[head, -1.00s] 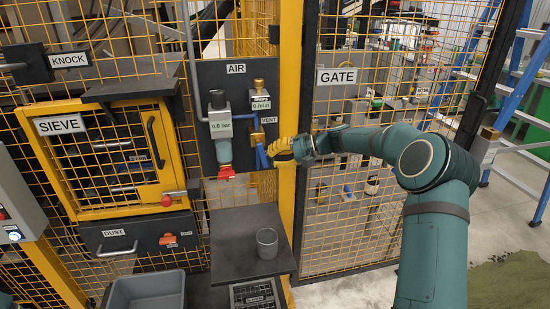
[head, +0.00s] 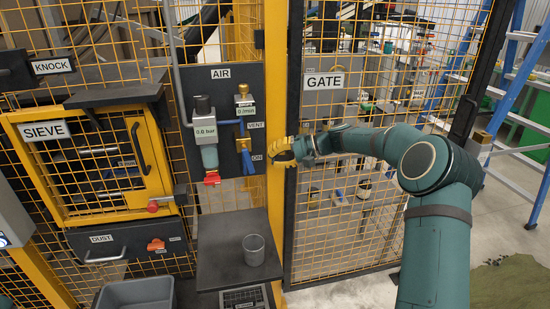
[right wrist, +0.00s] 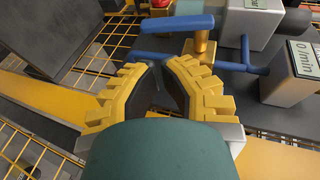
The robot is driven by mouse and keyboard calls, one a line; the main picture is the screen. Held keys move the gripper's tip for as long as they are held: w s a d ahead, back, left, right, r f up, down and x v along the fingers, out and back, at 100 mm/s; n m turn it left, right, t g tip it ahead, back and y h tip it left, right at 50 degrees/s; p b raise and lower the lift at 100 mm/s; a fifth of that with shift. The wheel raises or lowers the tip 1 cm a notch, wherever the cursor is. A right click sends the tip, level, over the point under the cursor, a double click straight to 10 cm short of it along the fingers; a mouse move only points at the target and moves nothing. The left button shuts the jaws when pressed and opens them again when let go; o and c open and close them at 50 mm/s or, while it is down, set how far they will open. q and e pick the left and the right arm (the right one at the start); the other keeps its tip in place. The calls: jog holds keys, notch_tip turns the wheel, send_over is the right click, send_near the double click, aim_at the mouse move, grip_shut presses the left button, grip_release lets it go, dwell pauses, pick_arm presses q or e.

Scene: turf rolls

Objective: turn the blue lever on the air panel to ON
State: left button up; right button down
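The air panel (head: 222,88) is a dark board with a grey gauge and a brass valve (head: 243,146). The blue lever (head: 247,163) on the valve points down, beside the ON label (head: 257,157); VENT is printed above. My right gripper (head: 279,154) is just right of the lever and apart from it, over the yellow post. In the right wrist view the gripper (right wrist: 166,68) has its yellow fingers parted with nothing between them. The lever (right wrist: 160,23) lies beyond the fingertips there. My left gripper is not in view.
A yellow post (head: 277,60) stands between the panel and the GATE mesh (head: 330,120). Below the panel a dark shelf (head: 215,265) holds a grey cup (head: 254,250). The SIEVE door (head: 80,165) is at left, and a grey bin (head: 135,293) stands below it.

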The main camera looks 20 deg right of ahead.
jog(key=f+v, duration=0.1)
jog(key=v, duration=0.8)
jog(key=shift+s+d+p, duration=0.3)
jog(key=shift+d+p, duration=0.1)
jog(key=shift+p, duration=0.05)
